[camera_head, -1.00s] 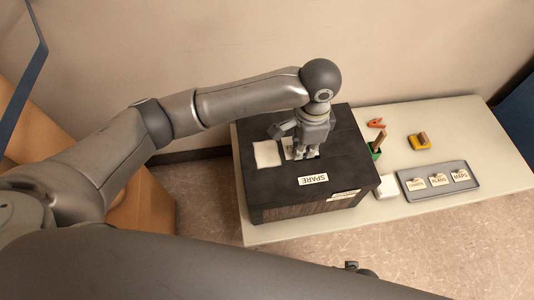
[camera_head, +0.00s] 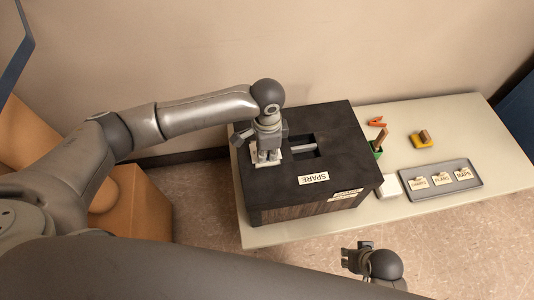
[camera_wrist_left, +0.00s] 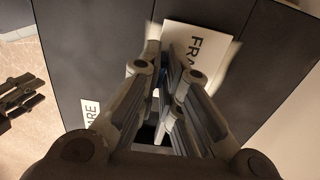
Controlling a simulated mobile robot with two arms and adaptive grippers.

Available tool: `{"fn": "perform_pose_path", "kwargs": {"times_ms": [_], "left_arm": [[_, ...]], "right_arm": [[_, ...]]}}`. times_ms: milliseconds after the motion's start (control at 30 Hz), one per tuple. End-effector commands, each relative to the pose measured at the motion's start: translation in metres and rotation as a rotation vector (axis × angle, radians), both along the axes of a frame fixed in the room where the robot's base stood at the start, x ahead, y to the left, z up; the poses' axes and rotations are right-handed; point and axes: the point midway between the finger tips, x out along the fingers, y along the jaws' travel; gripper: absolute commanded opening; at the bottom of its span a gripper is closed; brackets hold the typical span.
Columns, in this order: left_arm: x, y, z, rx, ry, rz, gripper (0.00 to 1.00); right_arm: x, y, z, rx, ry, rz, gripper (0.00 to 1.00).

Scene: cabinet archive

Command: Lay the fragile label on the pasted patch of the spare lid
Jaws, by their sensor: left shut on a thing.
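The spare lid is the dark top (camera_head: 335,150) of the box marked SPARE. My left gripper (camera_head: 267,158) points down over the left part of the lid and is shut on the fragile label. In the left wrist view the white label (camera_wrist_left: 198,40) shows the letters FRA beyond the fingers; the rest is hidden. The pale pasted patch (camera_wrist_left: 234,52) shows only as blurred edges around it. The label is over the patch, but I cannot tell whether they touch. My right gripper (camera_head: 357,252) is in front of the table; its jaw state is unclear.
A recess (camera_head: 304,146) with a grey bar lies in the lid. On the table (camera_head: 445,115) to the right are a grey tray (camera_head: 473,183) with several labels, a green holder (camera_head: 376,150), a yellow block (camera_head: 421,141), an orange clip (camera_head: 377,122) and a white block (camera_head: 389,187).

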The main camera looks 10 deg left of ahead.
Motion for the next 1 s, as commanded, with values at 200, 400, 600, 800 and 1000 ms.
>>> {"fn": "perform_pose_path", "kwargs": {"times_ms": [200, 400, 600, 800, 1000], "left_arm": [[0.0002, -0.0001, -0.0026, 0.000, -0.001, 0.000, 0.00], [0.0001, -0.0002, -0.0038, 0.000, 0.000, 0.000, 0.00], [0.0003, -0.0002, -0.0046, 0.000, -0.001, 0.000, 0.27], [0.0003, -0.0002, -0.0045, 0.000, -0.001, 0.000, 0.28], [0.0005, -0.0002, -0.0025, 0.000, -0.002, 0.000, 0.28]], "right_arm": [[0.0005, -0.0002, 0.0039, -0.001, -0.002, 0.000, 0.36], [0.0001, -0.0001, 0.0024, 0.000, 0.000, 0.000, 0.36], [-0.0008, -0.0003, -0.0003, -0.001, 0.003, 0.000, 0.36], [-0.0007, 0.0000, -0.0002, -0.001, 0.003, 0.000, 0.36], [-0.0008, 0.0001, -0.0010, -0.001, 0.004, 0.000, 0.36]]}}
